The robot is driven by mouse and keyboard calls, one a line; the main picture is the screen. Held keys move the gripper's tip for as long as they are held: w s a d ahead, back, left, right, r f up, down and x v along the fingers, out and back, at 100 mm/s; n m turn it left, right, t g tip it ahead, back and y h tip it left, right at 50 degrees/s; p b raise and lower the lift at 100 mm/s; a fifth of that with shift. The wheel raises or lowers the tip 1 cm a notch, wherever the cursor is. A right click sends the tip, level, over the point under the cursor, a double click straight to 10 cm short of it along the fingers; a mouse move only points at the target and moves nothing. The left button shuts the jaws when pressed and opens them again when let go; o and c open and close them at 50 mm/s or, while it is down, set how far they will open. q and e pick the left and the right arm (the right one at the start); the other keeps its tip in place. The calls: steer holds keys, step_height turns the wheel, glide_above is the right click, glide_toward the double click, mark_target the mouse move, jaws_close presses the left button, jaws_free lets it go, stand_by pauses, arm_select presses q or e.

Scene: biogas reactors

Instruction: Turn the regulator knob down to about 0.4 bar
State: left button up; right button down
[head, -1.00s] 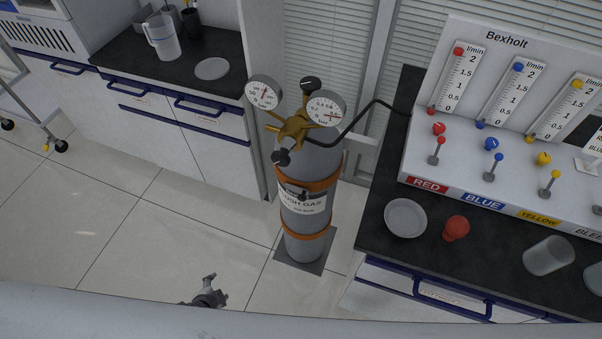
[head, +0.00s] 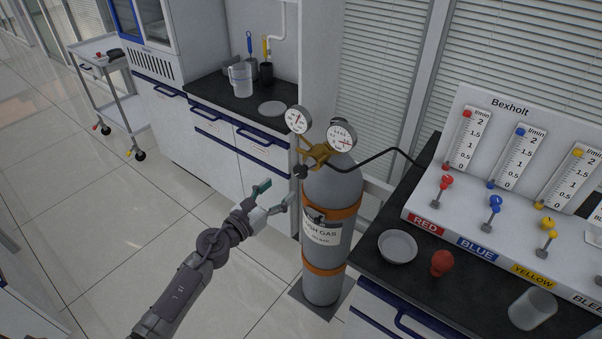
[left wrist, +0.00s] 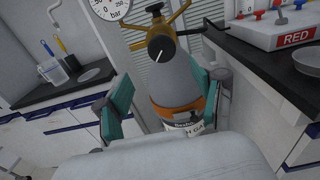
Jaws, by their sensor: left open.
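The grey gas cylinder (head: 322,268) stands upright with a brass regulator (head: 316,155) on top. The dark regulator knob (head: 300,171) faces my left gripper (head: 273,197), which is open and empty just short of it and slightly lower. In the left wrist view the black knob (left wrist: 162,48), with a white pointer line, lies beyond and above the gap between the teal-padded fingers (left wrist: 163,98), not touched. Two round gauges, a left one (head: 298,119) and a right one (head: 342,134), sit on the regulator. Their needles are too small to read surely. My right gripper is not in view.
A black hose (head: 385,152) runs from the regulator to the flowmeter panel (head: 440,215) on the right bench. A dish (head: 397,247) and a red object (head: 442,263) lie near that bench's edge. A left counter (head: 232,105) stands behind. The floor left of the cylinder is clear.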

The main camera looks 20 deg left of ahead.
mark_target(299, 174)
arm_select(q)
steer(key=x, duration=0.8)
steer(key=shift+d, duration=0.25)
steer(key=shift+w+d, duration=0.25)
steer(key=shift+w, duration=0.45)
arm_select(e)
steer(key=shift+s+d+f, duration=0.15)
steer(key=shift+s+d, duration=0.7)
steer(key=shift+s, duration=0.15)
arm_select(q)
steer(key=shift+c, duration=0.3)
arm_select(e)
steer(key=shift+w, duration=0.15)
arm_select(q)
steer(key=c, duration=1.1)
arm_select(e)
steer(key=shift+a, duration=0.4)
